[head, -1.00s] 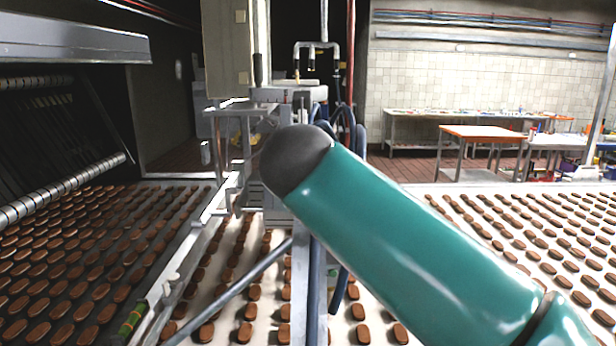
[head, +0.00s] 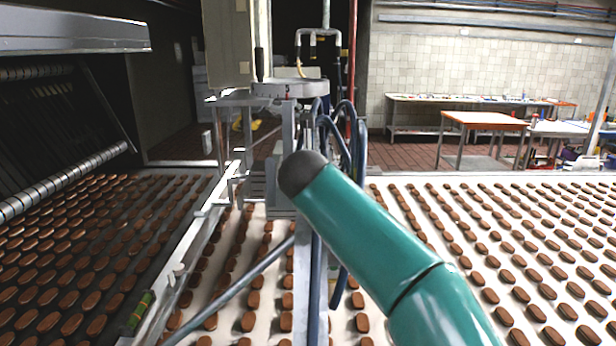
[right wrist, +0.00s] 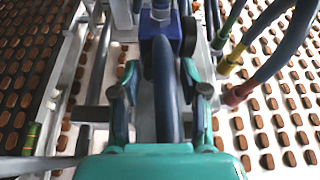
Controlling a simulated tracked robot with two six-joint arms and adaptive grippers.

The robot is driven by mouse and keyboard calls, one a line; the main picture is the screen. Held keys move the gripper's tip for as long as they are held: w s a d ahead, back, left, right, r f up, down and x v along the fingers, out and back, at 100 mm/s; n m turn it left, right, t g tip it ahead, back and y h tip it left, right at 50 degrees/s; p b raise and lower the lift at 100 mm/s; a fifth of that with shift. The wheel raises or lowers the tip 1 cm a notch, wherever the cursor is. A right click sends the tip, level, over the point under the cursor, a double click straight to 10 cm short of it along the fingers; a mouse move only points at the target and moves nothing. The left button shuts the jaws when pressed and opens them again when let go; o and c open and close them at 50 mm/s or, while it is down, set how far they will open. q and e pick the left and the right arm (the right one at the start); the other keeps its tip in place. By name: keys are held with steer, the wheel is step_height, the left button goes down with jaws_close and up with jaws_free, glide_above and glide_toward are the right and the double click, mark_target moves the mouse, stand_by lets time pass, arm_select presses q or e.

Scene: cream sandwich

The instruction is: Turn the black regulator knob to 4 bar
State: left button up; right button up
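In the right wrist view my right gripper (right wrist: 161,95) has its two fingers spread apart. A thick dark blue hose (right wrist: 167,100) runs between the fingers, with a gap on each side. A blue block-shaped fitting (right wrist: 168,32) with a grey collar on top lies just beyond the fingertips. In the head view my teal right arm, with a dark rounded end, covers part of the machine stand (head: 284,115), and the right gripper is hidden. My left gripper is not in view.
Dark blue hoses (head: 350,140) loop beside the stand. In the right wrist view, hoses with coloured collars (right wrist: 262,70) crowd the right side. A metal rail (head: 200,240) runs along the left. Conveyor belts (head: 400,262) carry many brown biscuits. Tables stand at the back.

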jaws_close()
steer(key=m+y, duration=0.2)
steer(key=m, duration=0.1)
steer(key=shift+d, duration=0.1)
steer(key=shift+o, duration=0.6)
jaws_free()
steer(key=shift+s, duration=0.1)
steer(key=v, duration=1.1)
steer(key=shift+s+d+r, duration=0.1)
steer(key=shift+s+r, duration=0.05)
steer(key=shift+s, duration=0.2)
